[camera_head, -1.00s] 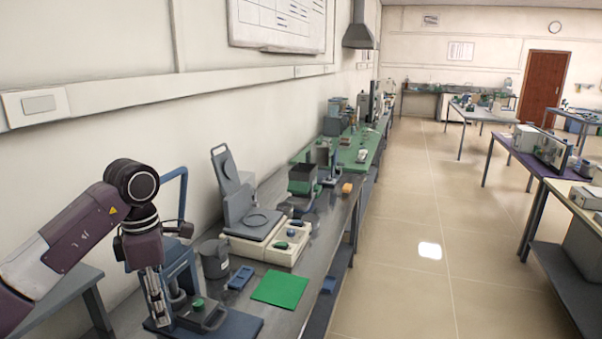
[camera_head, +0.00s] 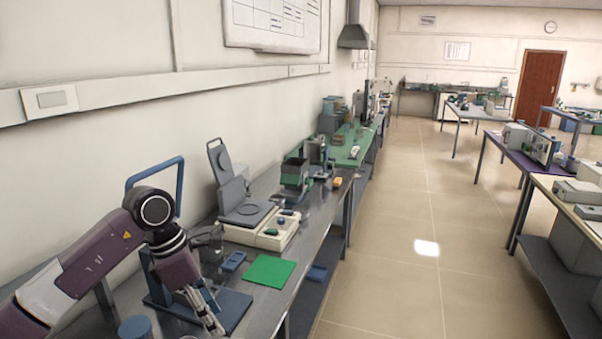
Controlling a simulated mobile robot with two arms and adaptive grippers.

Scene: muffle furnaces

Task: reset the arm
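My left arm comes in from the left, with its dark wrist bent downward. My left gripper (camera_head: 207,310) points down and to the right over a dark blue base plate (camera_head: 236,308) at the near end of the bench. The fingers look close together, but their gap is too small to judge, and I see no object clearly held. The gripper partly hides the stand with the blue frame (camera_head: 178,165) behind it. My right gripper is not in view.
A blue cylinder (camera_head: 135,328) stands near the bottom edge. The floor (camera_head: 400,260) to the right is clear.

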